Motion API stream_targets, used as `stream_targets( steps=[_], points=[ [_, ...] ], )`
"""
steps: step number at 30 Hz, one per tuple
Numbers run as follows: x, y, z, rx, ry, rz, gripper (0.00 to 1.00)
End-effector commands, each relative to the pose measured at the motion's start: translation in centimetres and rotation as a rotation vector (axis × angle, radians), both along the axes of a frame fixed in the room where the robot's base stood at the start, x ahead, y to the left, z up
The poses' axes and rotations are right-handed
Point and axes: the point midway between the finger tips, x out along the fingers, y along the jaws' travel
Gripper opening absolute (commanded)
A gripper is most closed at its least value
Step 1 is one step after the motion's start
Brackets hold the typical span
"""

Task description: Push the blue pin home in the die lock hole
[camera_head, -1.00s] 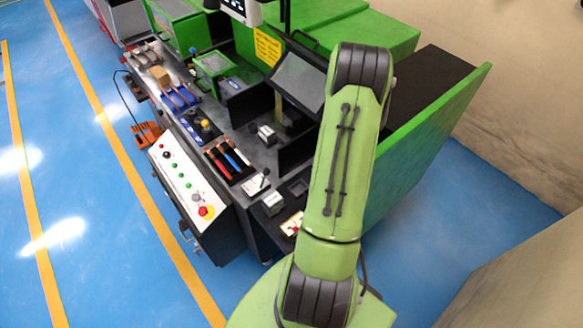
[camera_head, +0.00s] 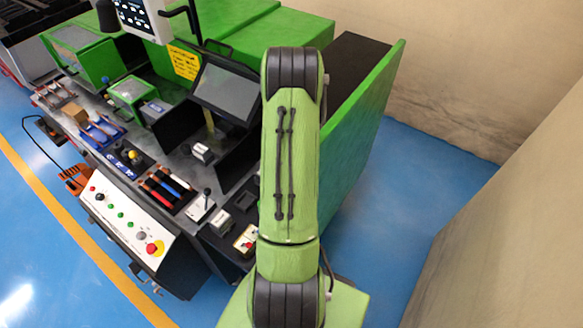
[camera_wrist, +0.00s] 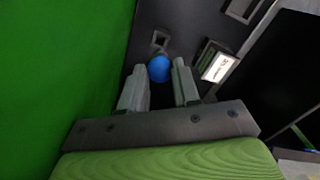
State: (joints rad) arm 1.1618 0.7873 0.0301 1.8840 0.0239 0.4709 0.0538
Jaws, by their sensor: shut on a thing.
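The blue pin shows as a round blue head (camera_wrist: 159,69) in the wrist view, between the tips of my gripper (camera_wrist: 158,78). My gripper's two grey fingers are shut on it, and they hide its lower side. The pin's shank cannot be seen. A small square socket with a dark opening (camera_wrist: 160,40) lies just beyond the blue head on the dark surface. I cannot tell whether it is the die lock hole or whether the pin is in it. In the head view my arm hides my gripper.
A green wall (camera_wrist: 65,70) rises close on the left of my gripper in the wrist view. A block with a white label (camera_wrist: 216,66) stands close on the right. In the head view, a monitor (camera_head: 226,90) and a control panel (camera_head: 127,222) belong to the bench beside my arm.

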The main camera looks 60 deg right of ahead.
Motion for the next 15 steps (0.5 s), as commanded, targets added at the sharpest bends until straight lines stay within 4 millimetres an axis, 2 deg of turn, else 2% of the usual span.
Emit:
stream_targets(
  steps=[1, 6, 15],
  points=[
    [0.0, 0.0, -1.2, 0.0, 0.0, 0.0, 0.0],
    [0.0, 0.0, -2.9, 0.0, 0.001, 0.0, 0.0],
    [0.0, 0.0, -3.2, -0.001, 0.0, 0.0, 0.0]
  ],
)
